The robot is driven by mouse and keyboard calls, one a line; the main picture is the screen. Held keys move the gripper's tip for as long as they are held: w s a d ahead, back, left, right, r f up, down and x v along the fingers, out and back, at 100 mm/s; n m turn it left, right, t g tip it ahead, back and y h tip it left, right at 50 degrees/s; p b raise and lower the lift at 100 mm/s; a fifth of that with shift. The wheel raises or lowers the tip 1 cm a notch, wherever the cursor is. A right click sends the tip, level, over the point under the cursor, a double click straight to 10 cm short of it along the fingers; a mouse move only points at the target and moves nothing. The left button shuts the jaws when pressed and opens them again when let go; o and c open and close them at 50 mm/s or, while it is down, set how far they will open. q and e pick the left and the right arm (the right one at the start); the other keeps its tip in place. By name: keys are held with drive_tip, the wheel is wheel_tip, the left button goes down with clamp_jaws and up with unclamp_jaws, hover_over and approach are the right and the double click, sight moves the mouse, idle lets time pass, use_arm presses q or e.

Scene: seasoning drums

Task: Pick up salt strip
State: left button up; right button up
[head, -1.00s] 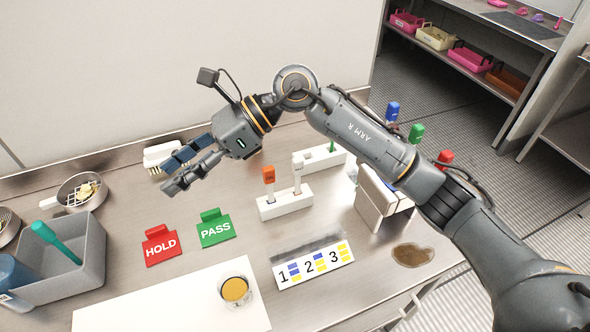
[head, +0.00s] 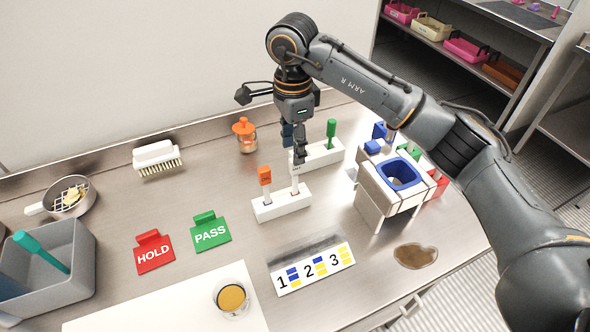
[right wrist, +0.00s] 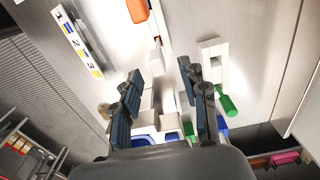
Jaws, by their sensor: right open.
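A white-handled strip (head: 295,180) and an orange-handled strip (head: 265,178) stand upright in a white block holder (head: 282,207) on the steel bench. Their labels are too small to read, so I cannot be sure which is the salt strip; the white one may be. My right gripper (head: 299,150) points down above and just behind the white-handled strip, partly covering its top. In the right wrist view my right gripper (right wrist: 160,72) is open, its fingers apart with white shapes between them; the orange handle (right wrist: 137,10) is beyond. My left gripper is out of view.
A second white holder (head: 323,155) with a green-handled strip (head: 331,130) stands close behind. A white stand with a blue ring (head: 402,173) is to the right. The 1-2-3 card (head: 312,267) and PASS sign (head: 211,232) lie in front. An orange-capped jar (head: 245,136) stands behind left.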

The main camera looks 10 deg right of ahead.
sight(295, 173)
drive_tip(key=shift+f, duration=0.6)
drive_tip(key=shift+s+f+p, duration=0.15)
drive_tip(key=shift+f+p, duration=0.15)
drive_tip(key=shift+p, duration=0.1)
wheel_tip(295, 173, down, 4)
drive_tip(key=shift+s+d+r+p, duration=0.1)
drive_tip(key=shift+d+r+p, duration=0.1)
drive_tip(key=shift+p, duration=0.65)
drive_tip(key=shift+f, duration=0.45)
drive_tip(key=shift+a, duration=0.1)
drive_tip(key=c, duration=0.9)
